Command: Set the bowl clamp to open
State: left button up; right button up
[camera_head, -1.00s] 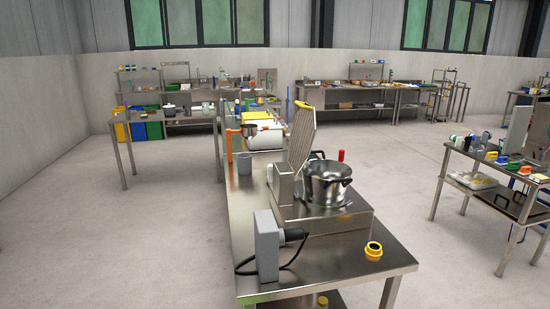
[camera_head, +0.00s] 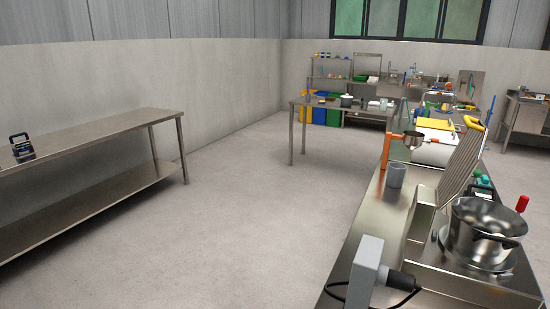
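A steel mixing bowl (camera_head: 482,232) sits on a low steel machine base (camera_head: 465,283) at the lower right. A slatted metal guard (camera_head: 462,165) with a yellow top edge stands raised behind the bowl. A red knob (camera_head: 522,203) sticks up just right of the bowl; it may belong to the bowl clamp, but I cannot tell. The clamp's position cannot be made out. Neither of my grippers is in view.
The machine stands on a long steel bench (camera_head: 378,215) with a grey box (camera_head: 365,273), a grey cup (camera_head: 396,174) and an orange stand (camera_head: 386,150). Open floor (camera_head: 255,220) lies between.

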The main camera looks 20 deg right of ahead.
aim_at(521, 204)
jog(key=k+l, duration=0.1)
jog(key=l, duration=0.55)
jog(key=k+l, duration=0.1)
jog(key=l, duration=0.55)
jog(key=k+l, duration=0.1)
jog(key=l, duration=0.5)
jog(key=k+l, duration=0.1)
jog(key=l, duration=0.55)
jog(key=k+l, duration=0.1)
jog(key=l, duration=0.55)
jog(key=k+l, duration=0.15)
jog(key=l, duration=0.5)
jog(key=k+l, duration=0.1)
jog(key=l, duration=0.5)
jog(key=k+l, duration=0.1)
jog(key=l, duration=0.55)
